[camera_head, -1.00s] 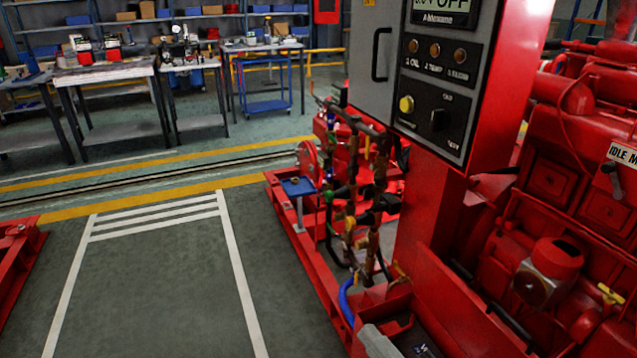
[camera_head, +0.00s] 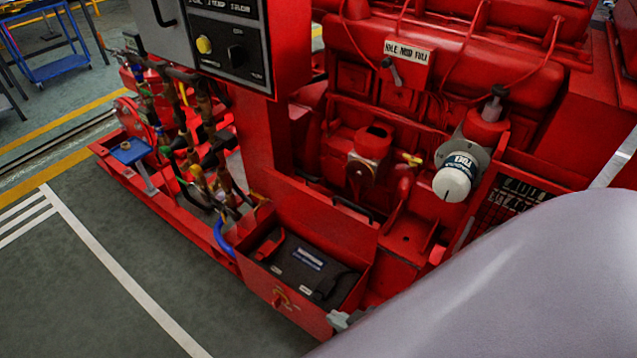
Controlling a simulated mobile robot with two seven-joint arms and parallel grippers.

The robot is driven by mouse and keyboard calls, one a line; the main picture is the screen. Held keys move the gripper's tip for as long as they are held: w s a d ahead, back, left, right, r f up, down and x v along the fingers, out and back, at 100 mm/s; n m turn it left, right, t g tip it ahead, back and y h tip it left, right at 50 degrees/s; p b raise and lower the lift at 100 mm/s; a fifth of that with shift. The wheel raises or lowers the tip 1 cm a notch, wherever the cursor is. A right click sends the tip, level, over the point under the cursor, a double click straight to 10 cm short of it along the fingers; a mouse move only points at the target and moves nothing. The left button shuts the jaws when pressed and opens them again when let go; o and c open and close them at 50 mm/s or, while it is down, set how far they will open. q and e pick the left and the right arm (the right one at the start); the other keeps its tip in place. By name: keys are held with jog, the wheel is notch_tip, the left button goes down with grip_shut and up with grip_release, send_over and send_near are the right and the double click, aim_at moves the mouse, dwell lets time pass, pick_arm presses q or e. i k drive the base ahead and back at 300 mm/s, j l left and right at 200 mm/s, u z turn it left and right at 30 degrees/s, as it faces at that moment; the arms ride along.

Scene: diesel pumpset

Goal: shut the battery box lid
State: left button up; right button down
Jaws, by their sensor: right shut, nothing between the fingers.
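The battery box (camera_head: 300,312) is red and stands low on the red skid at bottom centre. Its top is open, and a black battery (camera_head: 310,262) with a label shows inside. A red upright panel (camera_head: 312,218) stands along the box's back edge; it looks like the raised lid, though it blends with the red behind it. My right arm crosses the lower right. A small grey part of my right gripper (camera_head: 344,319) shows by the box's front right corner; it is shut and empty. Whether it touches the box is unclear. My left gripper is out of view.
The control cabinet (camera_head: 285,50) rises behind the box, with the red engine (camera_head: 440,80) to the right. Pipes and valves (camera_head: 200,150) and a blue hose (camera_head: 222,236) lie to the left. The floor (camera_head: 90,290) at front left is clear.

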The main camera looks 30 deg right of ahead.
aim_at(358, 234)
jog(key=i+j, duration=0.5)
jog(key=i+j+z, duration=0.15)
jog(key=z, duration=0.15)
jog(key=i+j+z, duration=0.1)
jog(key=j+z, duration=0.3)
jog(key=z, duration=1.15)
